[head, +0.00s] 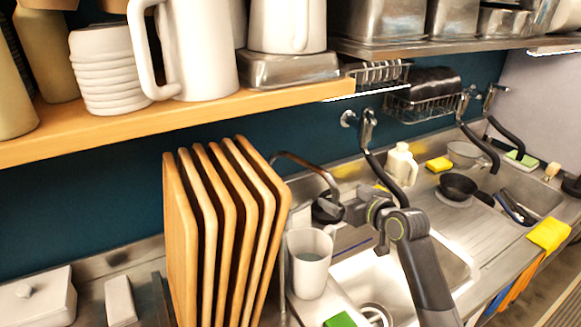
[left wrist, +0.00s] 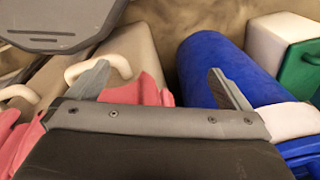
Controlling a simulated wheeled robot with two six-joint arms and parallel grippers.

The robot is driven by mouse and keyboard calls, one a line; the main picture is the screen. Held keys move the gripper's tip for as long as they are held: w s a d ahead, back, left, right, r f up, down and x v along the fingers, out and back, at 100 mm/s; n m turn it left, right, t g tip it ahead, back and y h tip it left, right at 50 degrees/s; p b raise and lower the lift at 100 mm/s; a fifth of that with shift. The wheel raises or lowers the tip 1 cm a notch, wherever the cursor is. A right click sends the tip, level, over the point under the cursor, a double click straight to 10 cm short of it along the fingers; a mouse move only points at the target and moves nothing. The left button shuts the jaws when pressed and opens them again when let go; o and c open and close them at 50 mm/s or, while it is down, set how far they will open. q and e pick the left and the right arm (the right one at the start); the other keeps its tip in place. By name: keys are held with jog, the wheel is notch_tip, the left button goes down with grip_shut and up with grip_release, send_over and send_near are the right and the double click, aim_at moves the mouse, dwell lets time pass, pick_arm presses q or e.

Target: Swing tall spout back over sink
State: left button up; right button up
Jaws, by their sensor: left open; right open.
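A tall dark curved spout (head: 308,163) arches out from behind the wooden boards in the head view. Its tip comes down over the area behind the white jug, left of the sink basin (head: 447,261). My right gripper (head: 335,208) is open beside the tip of the spout; whether it touches the spout I cannot tell. My right forearm crosses in front of the basin and hides part of it. The spout's base is hidden by the boards. My left gripper (left wrist: 160,85) is open and empty in the left wrist view and is out of the head view.
Upright wooden boards (head: 180,235) and a white jug (head: 310,270) stand close left of the basin. Another wall tap (head: 368,130) with a black spout is behind my right arm. A blue roll (left wrist: 230,70) and pink cloth (left wrist: 140,88) lie below my left gripper.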

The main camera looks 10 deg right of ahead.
jog(key=w+d+b, duration=0.6)
jog(key=w+d, duration=0.1)
jog(key=w, duration=0.1)
jog(key=shift+w, duration=0.2)
dwell(0.9)
jog(key=d+p+v, duration=0.1)
jog(key=p+v, duration=0.3)
jog(key=v, duration=0.4)
jog(key=shift+w+d+r, duration=0.2)
jog(key=shift+w, duration=0.2)
dwell(0.4)
